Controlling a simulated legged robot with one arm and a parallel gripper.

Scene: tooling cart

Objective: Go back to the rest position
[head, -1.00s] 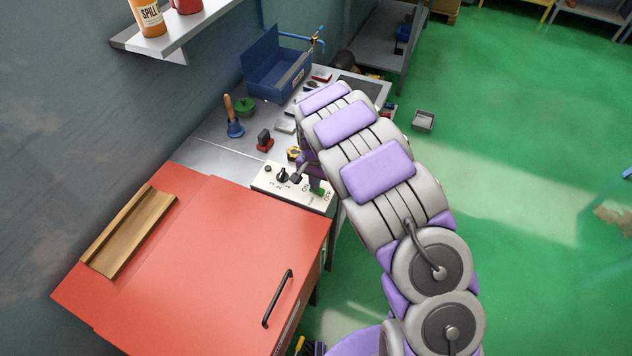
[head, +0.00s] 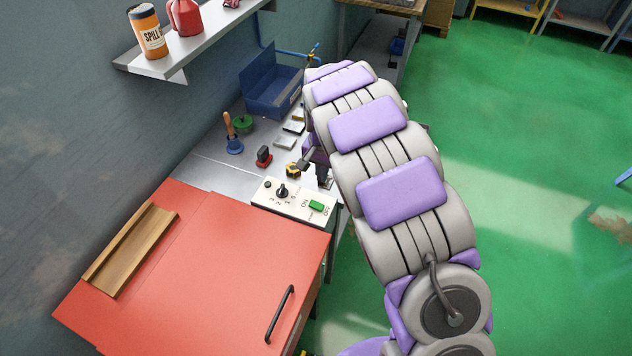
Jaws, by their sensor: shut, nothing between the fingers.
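My gripper (head: 308,158) shows only in part, as a dark finger end beside my grey and purple arm. It is shut and empty, above the bench just behind the white control panel. The arm's links hide the rest of it. The white control panel (head: 260,197) has a black rotary knob (head: 282,191) and a green ON/OFF switch (head: 316,206). The gripper is apart from the knob and the switch in the picture.
A red cabinet top (head: 220,270) with a black handle (head: 279,314) and a wooden channel (head: 131,249) fills the lower left. A wall shelf (head: 205,45) is above. Green floor lies open right.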

